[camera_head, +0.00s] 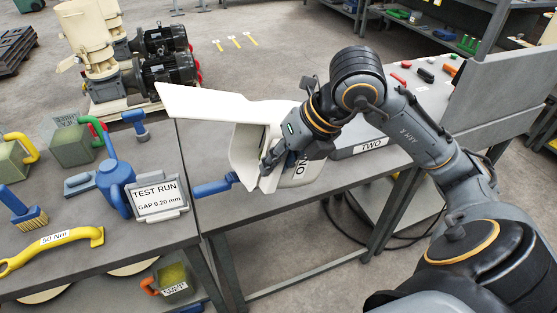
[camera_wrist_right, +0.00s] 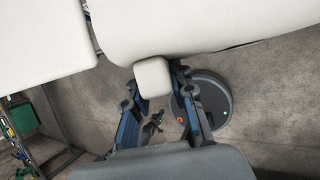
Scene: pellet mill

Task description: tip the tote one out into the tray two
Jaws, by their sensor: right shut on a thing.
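The tote is tilted, with a long flat part pointing left. In the right wrist view, the gripper's fingers (camera_wrist_right: 152,85) close on a cream block under the tote's pale body (camera_wrist_right: 210,25). The tote's inside is mostly hidden. The front of the grey tray two (camera_head: 345,153), labelled "TWO", shows on the table right of the tote. My arm hides much of the tray. My left gripper is not in view.
A blue-handled tool (camera_head: 213,187) lies on the table left of the gripper. Small coloured items (camera_head: 424,75) lie beyond my arm. Motors (camera_head: 170,70) stand behind.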

